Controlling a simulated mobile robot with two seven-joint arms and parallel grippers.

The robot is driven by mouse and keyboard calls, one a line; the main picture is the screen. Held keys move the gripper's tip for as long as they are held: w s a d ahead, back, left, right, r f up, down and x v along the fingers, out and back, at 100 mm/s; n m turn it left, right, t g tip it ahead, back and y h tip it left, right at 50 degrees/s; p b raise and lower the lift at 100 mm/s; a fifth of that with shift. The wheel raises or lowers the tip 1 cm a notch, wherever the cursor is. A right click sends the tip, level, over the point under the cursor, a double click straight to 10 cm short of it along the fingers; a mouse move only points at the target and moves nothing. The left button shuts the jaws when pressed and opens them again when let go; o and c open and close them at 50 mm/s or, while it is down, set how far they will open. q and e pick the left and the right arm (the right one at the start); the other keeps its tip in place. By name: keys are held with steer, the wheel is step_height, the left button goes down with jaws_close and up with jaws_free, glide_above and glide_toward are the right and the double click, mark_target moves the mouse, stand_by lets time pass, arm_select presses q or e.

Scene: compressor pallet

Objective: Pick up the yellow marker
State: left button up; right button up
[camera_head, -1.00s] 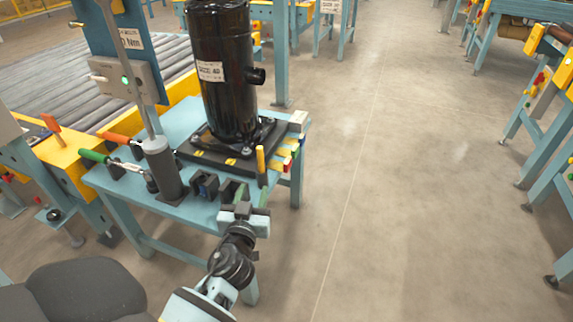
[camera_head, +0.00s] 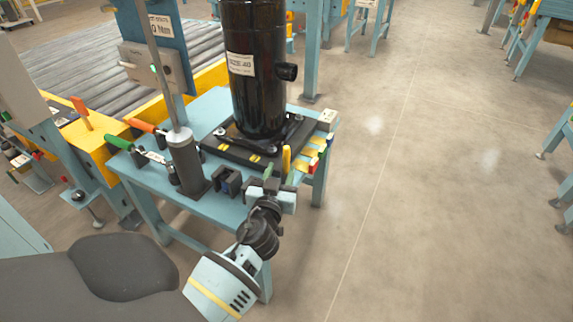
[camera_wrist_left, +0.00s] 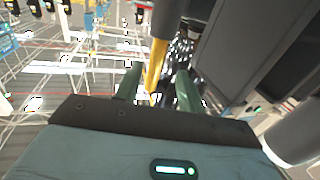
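The yellow marker (camera_head: 286,158) stands upright at the front right edge of the black pallet (camera_head: 222,150) on the light-blue table. My left gripper (camera_head: 271,178) is just in front of it, low beside the table's edge. In the left wrist view the two green fingers (camera_wrist_left: 158,88) are apart, and the yellow marker (camera_wrist_left: 154,68) shows between them. I cannot tell whether either finger touches it. The marker's lower part is partly hidden by the gripper in the head view. My right gripper is in neither view.
A tall black compressor (camera_head: 258,80) stands on the pallet behind the marker. Coloured pieces, including a red one (camera_head: 313,161), lie right of the marker. A grey cylinder (camera_head: 187,160) and a dark block (camera_head: 228,180) are to the left. Open floor lies right of the table.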

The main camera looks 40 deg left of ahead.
mark_target(286, 163)
arm_select(q)
steer(key=x, duration=0.3)
steer(key=shift+w+d, duration=0.1)
steer(key=shift+w, duration=0.45)
steer(key=shift+w+a, duration=0.25)
steer(key=shift+w, duration=0.15)
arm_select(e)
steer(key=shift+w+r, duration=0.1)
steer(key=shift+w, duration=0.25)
arm_select(q)
steer(key=shift+c, duration=0.5)
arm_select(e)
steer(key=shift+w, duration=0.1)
arm_select(q)
jaws_close()
